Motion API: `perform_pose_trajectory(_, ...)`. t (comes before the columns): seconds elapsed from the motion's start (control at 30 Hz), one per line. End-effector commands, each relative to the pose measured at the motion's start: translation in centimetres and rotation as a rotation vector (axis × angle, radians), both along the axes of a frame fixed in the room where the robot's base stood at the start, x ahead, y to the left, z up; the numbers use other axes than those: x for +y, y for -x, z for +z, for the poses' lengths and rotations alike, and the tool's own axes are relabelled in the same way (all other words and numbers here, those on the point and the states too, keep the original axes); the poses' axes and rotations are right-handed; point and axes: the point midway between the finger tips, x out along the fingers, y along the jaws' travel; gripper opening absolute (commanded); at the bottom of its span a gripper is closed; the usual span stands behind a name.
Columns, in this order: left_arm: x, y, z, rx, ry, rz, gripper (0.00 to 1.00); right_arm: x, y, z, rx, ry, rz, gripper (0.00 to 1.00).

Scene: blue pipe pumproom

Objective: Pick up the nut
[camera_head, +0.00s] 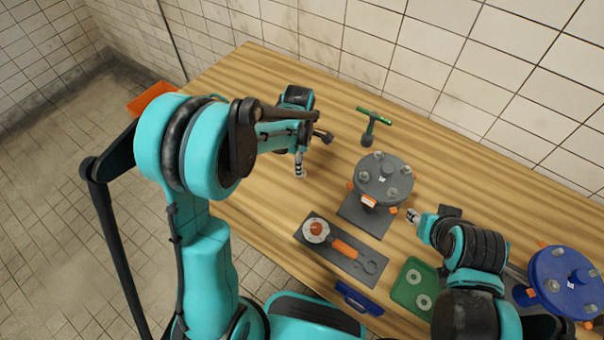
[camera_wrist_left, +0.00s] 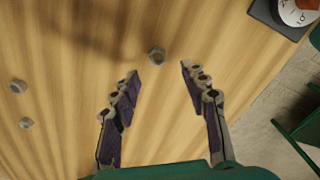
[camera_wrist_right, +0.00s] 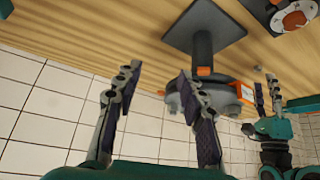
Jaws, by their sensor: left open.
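Two more nuts (camera_wrist_left: 18,87) (camera_wrist_left: 26,123) lie at the left of that view. In the head view my left gripper (camera_head: 312,156) hangs over the table, and I cannot make out the nuts there. My right gripper (camera_wrist_right: 157,75) is open and empty beside the grey flange (camera_head: 383,180).
A green T-handle tool (camera_head: 372,125) stands behind the flange. In front are a dark board (camera_head: 318,252) with a gauge and orange-handled wrench, a green tray (camera_head: 403,294) with washers, and a blue handle (camera_head: 358,299). A blue flange (camera_head: 563,280) is at right. Tiled walls bound the table.

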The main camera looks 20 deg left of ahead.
Motion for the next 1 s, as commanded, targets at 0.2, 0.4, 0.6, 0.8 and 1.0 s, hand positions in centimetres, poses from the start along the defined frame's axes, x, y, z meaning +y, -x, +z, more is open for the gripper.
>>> perform_pose_trajectory(0.2, -0.4, -0.3, -3.6, -0.001, 0.0, 0.0, 0.45, 0.0, 0.0, -1.6, 0.0, 0.0, 0.0, 0.4)
perform_pose_trajectory(0.4, -0.4, -0.2, -4.2, -0.001, 0.0, -0.001, 0.45, 0.0, 0.0, -1.6, 0.0, 0.0, 0.0, 0.4)
perform_pose_trajectory(0.6, -0.4, -0.2, -4.1, -0.001, 0.0, -0.001, 0.13, 0.0, 0.0, -1.5, 0.0, 0.0, 0.0, 0.4)
perform_pose_trajectory(0.8, -0.4, -0.2, -4.1, -0.001, 0.0, -0.001, 0.0, 0.0, 0.0, -1.6, 0.0, 0.0, 0.0, 0.4)
perform_pose_trajectory(1.0, -0.4, -0.2, -4.0, -0.001, 0.0, -0.001, 0.0, 0.0, 0.0, -1.5, 0.0, 0.0, 0.0, 0.4)
